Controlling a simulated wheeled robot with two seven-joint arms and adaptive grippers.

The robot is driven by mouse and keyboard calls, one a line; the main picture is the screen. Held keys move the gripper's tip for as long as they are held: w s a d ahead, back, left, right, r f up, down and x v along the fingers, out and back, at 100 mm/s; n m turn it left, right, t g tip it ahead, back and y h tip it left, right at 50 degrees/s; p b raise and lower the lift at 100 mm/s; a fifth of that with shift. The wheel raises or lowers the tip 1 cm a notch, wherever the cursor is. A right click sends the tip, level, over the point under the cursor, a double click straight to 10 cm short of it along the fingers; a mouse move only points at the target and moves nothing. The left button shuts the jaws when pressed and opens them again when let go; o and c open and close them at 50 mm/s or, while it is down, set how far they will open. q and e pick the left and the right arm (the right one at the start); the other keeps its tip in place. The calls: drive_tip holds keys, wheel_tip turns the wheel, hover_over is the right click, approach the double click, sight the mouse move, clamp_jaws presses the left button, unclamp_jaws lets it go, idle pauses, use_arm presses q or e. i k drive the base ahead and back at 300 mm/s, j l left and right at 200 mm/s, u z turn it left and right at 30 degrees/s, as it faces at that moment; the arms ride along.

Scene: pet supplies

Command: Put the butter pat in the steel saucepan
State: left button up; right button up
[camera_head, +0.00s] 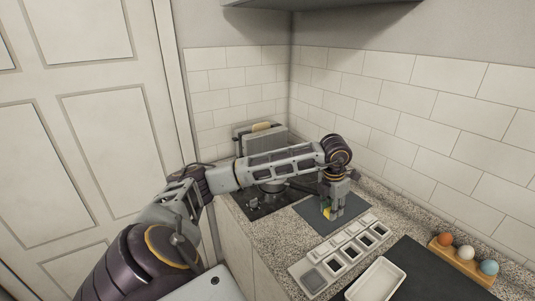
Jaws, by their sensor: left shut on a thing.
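My left gripper (334,212) points down over a dark grey board (312,212) on the counter. It is shut on the yellow butter pat (327,212), most of which the fingers hide. I cannot tell whether the pat touches the board. The steel saucepan (272,187) appears on the dark hob, left of the board. My left forearm crosses in front of it, so only a small part shows. My right gripper is not in view.
A toaster (262,145) with bread stands behind my arm. In front of the board is a pale tray of several small compartments (313,280). A white dish (376,280) sits on a dark mat (425,275). A wooden holder (462,262) carries three coloured balls at right.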

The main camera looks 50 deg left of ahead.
sight(288, 185)
drive_tip(key=j, duration=0.95)
drive_tip(key=i+j, duration=0.1)
drive_tip(key=j, duration=0.8)
